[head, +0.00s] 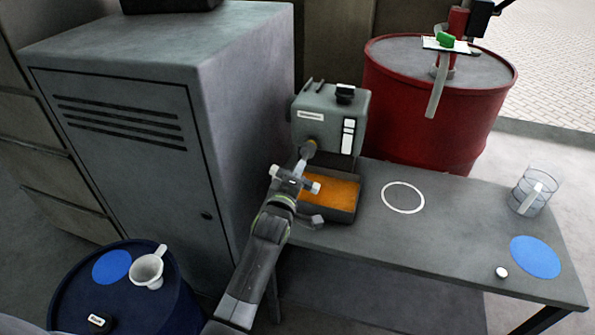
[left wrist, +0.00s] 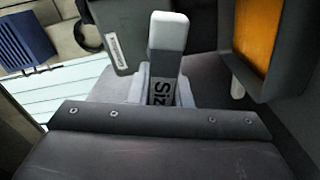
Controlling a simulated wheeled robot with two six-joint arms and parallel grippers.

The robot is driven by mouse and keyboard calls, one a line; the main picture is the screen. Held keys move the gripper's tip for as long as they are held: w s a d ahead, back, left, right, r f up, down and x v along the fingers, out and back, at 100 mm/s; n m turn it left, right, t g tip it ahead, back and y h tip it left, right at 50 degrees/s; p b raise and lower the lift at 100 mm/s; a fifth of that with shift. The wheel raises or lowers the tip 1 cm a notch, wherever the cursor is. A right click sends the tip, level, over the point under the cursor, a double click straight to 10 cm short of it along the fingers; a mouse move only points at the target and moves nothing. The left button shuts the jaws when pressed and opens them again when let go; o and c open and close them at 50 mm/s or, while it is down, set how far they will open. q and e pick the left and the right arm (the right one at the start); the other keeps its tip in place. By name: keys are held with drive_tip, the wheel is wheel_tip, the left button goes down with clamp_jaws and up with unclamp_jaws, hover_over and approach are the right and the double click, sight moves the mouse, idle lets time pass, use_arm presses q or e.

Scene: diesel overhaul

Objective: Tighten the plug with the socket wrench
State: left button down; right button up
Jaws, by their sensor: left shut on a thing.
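My left gripper (head: 288,190) is shut on the socket wrench (head: 303,166), in front of the grey machine (head: 331,122). In the left wrist view, a pale-tipped grey bar with the letters "Siz" (left wrist: 164,60) stands at the gripper, apparently the wrench. I cannot tell whether the socket is fully seated. My right gripper is not in view.
A tray (head: 337,212) with orange content lies below the machine on the table (head: 440,235). A white ring (head: 403,184), clear jug (head: 533,192), blue disc (head: 536,258) and white cap (head: 502,272) are to its right. A cabinet (head: 130,125) and blue drum (head: 75,275) stand left; a red drum (head: 425,120) stands behind.

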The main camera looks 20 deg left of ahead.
use_arm(q)
drive_tip(key=m, duration=0.1)
drive_tip(key=m+p, duration=0.1)
drive_tip(key=m, duration=0.2)
drive_tip(key=shift+r, duration=0.25)
drive_tip(key=m+p, duration=0.1)
drive_tip(key=m, duration=0.2)
drive_tip(key=m+p, duration=0.1)
drive_tip(key=m, duration=0.2)
drive_tip(key=shift+w, duration=0.1)
drive_tip(key=m, duration=0.5)
drive_tip(key=shift+p, duration=0.4)
drive_tip(key=m, duration=0.6)
drive_tip(key=shift+m+p, duration=0.35)
drive_tip(key=shift+m, duration=0.05)
drive_tip(key=m, duration=0.8)
drive_tip(key=shift+w+f, duration=0.1)
drive_tip(key=shift+p, duration=0.3)
